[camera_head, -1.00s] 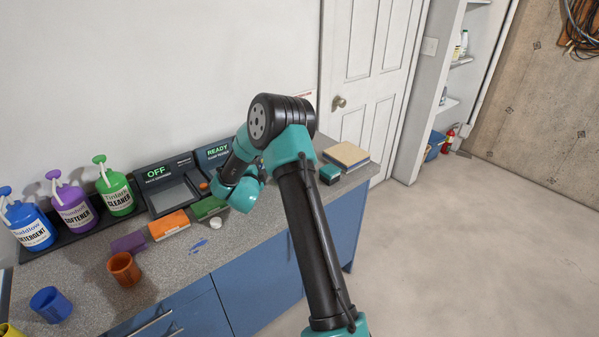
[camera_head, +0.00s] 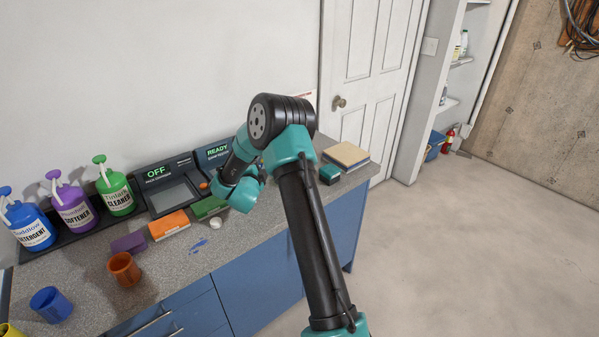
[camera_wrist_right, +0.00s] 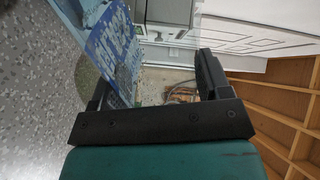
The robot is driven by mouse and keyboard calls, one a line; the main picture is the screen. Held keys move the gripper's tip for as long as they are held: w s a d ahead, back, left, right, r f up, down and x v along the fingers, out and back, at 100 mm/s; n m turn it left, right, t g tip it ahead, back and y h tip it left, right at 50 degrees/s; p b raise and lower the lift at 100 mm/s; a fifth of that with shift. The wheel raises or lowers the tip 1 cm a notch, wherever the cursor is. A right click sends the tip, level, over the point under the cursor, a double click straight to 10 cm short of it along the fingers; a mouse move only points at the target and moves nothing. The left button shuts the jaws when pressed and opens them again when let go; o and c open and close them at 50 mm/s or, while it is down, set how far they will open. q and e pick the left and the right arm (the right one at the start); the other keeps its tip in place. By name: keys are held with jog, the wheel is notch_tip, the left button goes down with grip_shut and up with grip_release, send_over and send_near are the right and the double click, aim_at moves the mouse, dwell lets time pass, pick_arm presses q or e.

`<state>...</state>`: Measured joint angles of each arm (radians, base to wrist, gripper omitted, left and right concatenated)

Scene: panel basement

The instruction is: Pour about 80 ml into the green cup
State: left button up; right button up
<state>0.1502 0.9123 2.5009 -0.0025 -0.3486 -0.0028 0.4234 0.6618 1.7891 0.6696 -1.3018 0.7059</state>
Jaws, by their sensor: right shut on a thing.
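My right gripper (camera_wrist_right: 155,95) shows in the right wrist view, shut on a partly clear thing with a blue, white-lettered label (camera_wrist_right: 112,50). In the head view my right arm hides the fingers and the held thing. A dull green rounded shape (camera_wrist_right: 87,85) shows behind the label in the wrist view; I cannot tell if it is the green cup. No green cup is clear in the head view. An orange cup (camera_head: 124,270), a blue cup (camera_head: 51,304) and part of a yellow cup (camera_head: 10,330) stand on the counter. My left gripper is not in view.
Blue (camera_head: 33,232), purple (camera_head: 76,213) and green (camera_head: 117,197) pump bottles stand at the back left beside a machine reading OFF (camera_head: 158,175). Purple, orange and green blocks lie before it. A white cap (camera_head: 215,222) and blue spots (camera_head: 200,246) are on the counter.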

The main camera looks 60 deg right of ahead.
aim_at(260, 164)
dwell(0.6)
jog(key=shift+r+n, duration=0.15)
jog(key=shift+n, duration=0.15)
jog(key=shift+s+d+r+n, duration=0.2)
jog(key=shift+s+r+n, duration=0.15)
jog(key=shift+r+n, duration=0.4)
jog(key=shift+s+d+r+n, duration=0.15)
jog(key=shift+s+r+n, duration=0.15)
jog(key=shift+r+n, duration=0.4)
jog(key=n, duration=0.1)
jog(key=s+r+n, duration=0.1)
jog(key=n, duration=0.1)
jog(key=shift+s+d+r, duration=0.15)
jog(key=shift+s+d, duration=0.15)
jog(key=shift+d, duration=0.1)
jog(key=shift+s+r+n, duration=0.1)
jog(key=shift+r+n, duration=1.05)
jog(key=shift+r, duration=0.05)
jog(key=shift+s+d+n, duration=0.1)
jog(key=shift+n, duration=0.9)
jog(key=shift+s+d+f+n+h, duration=0.1)
jog(key=shift+s+f+n+h, duration=0.1)
jog(key=shift+f+n, duration=0.7)
jog(key=shift+s+d+f+n+h, duration=0.1)
jog(key=shift+s+f+n, duration=0.1)
jog(key=shift+f+n, duration=0.65)
jog(key=shift+r, duration=0.2)
